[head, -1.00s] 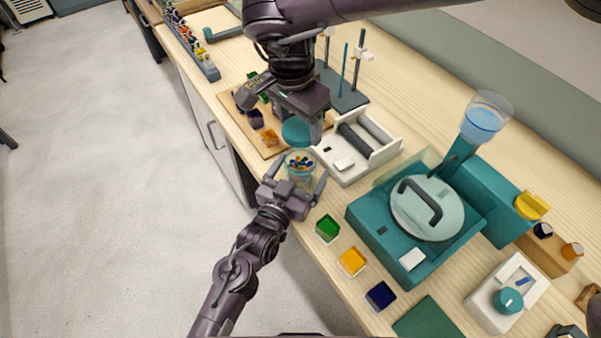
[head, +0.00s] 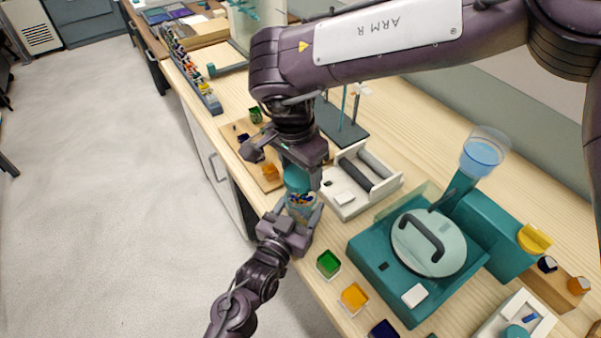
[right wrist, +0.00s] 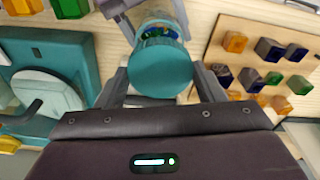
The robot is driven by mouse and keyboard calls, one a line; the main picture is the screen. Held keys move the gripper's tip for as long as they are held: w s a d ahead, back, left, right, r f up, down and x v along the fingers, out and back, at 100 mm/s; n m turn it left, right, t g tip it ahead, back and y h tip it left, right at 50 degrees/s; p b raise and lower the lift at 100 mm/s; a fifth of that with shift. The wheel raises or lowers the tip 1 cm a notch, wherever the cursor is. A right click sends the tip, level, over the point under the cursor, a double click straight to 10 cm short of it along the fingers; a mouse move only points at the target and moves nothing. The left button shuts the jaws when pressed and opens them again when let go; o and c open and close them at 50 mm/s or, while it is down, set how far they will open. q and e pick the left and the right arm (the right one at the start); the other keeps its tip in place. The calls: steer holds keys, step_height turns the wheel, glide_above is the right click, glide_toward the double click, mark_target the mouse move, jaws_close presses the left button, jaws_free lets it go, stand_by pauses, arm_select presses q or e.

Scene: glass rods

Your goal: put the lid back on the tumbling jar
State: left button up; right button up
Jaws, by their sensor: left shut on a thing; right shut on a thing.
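The tumbling jar (head: 301,205) is a clear jar with small colourful pieces inside, at the bench's front edge. My left gripper (head: 302,210) is shut on the jar from below in the head view. The teal lid (head: 297,179) is in my right gripper (head: 302,178), which is shut on it above the jar. In the right wrist view the round lid (right wrist: 161,68) sits between my right fingers, with the jar (right wrist: 157,28) just beyond it. The lid overlaps the jar mouth in that view; whether they touch I cannot tell.
A white roller stand (head: 360,182) is close to the right of the jar. A wooden board (head: 266,180) with coloured pieces lies behind. A teal machine (head: 380,268) and green (head: 328,263) and amber (head: 354,297) trays are at the right and front.

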mark_target(301, 206)
steer(key=shift+f, duration=0.95)
steer(key=shift+f, duration=0.9)
steer(key=shift+f, duration=0.55)
